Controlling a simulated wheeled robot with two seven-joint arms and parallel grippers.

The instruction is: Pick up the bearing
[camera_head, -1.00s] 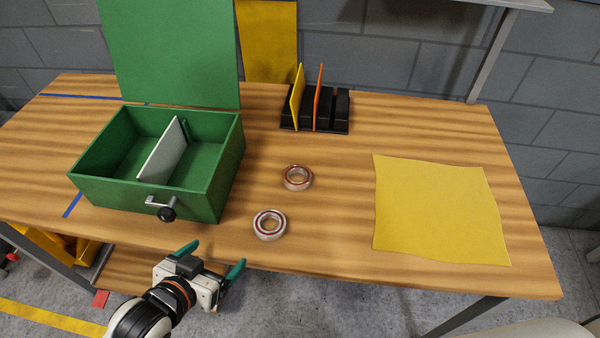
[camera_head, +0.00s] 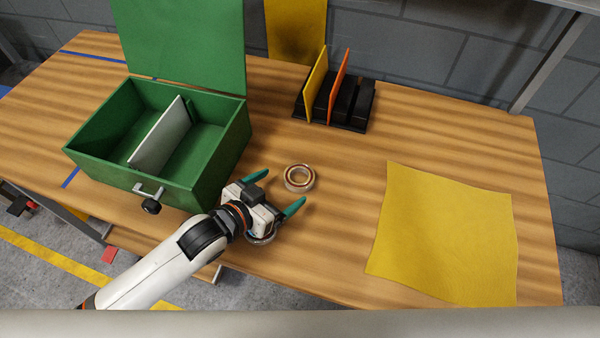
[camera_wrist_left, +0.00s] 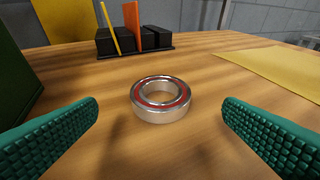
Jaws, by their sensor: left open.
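One bearing (camera_head: 299,178), a silver ring with a reddish seal, lies flat on the wooden table just ahead of my left gripper (camera_head: 284,188). In the left wrist view this bearing (camera_wrist_left: 161,98) sits centred beyond and between the two green ribbed fingers. The fingers are spread wide and empty, and touch nothing that I can see. A second bearing (camera_head: 262,241) is mostly hidden under my left gripper in the head view; only part of its rim shows. My right gripper is not in view.
A green box (camera_head: 215,170) with a raised lid, white divider and front latch stands just left of my gripper. A black rack (camera_head: 345,105) with yellow and orange plates is at the back. A yellow sheet (camera_head: 440,235) lies right. The table between bearing and sheet is clear.

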